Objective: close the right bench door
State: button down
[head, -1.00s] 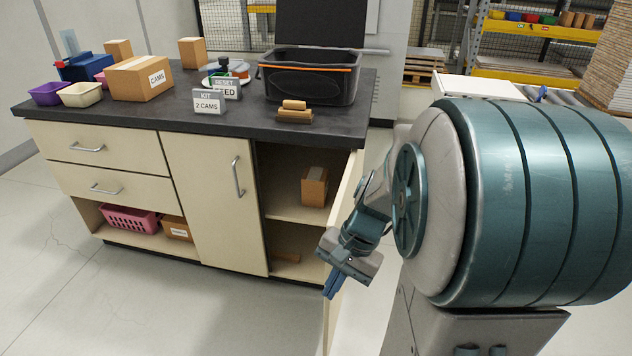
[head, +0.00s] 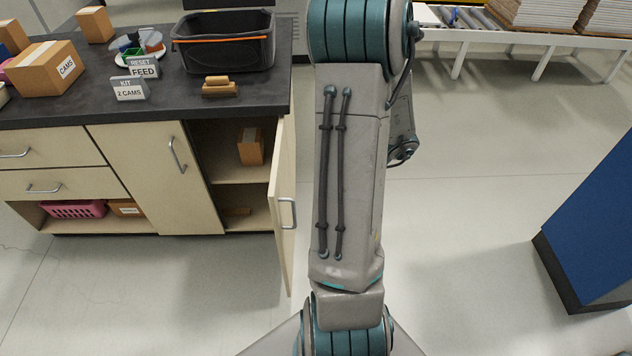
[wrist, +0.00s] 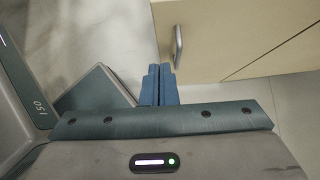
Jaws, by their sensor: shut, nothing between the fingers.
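The right bench door (head: 283,205) stands open, swung out toward me from the right end of the bench, with a metal handle (head: 288,213) near its free edge. The shelf compartment behind it is exposed. My gripper is out of sight in the head view. In the wrist view its blue fingers (wrist: 159,85) are together and hold nothing. Just beyond them is a cream panel (wrist: 225,30) with a metal handle (wrist: 178,46); I cannot tell which bench front it is. The fingertips appear close to its lower left edge; contact is unclear.
The left bench door (head: 150,170) is shut. A black bin (head: 225,45), a cams box (head: 45,70) and signs stand on the dark worktop (head: 190,108). A small box (head: 250,148) sits on the open shelf. A blue cabinet (head: 590,240) stands right. Floor between is clear.

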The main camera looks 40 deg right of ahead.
aim_at(276, 204)
jog(key=shift+w+a+f, duration=0.9)
jog(key=shift+w+a, duration=0.05)
jog(key=shift+a, duration=0.35)
jog(key=shift+w+a+f, duration=0.9)
jog(key=shift+w+a, duration=0.05)
jog(key=shift+a, duration=0.3)
jog(key=shift+w+a+f, duration=0.9)
jog(key=shift+w+a, duration=0.05)
jog(key=shift+a, duration=0.35)
jog(key=shift+a, duration=0.1)
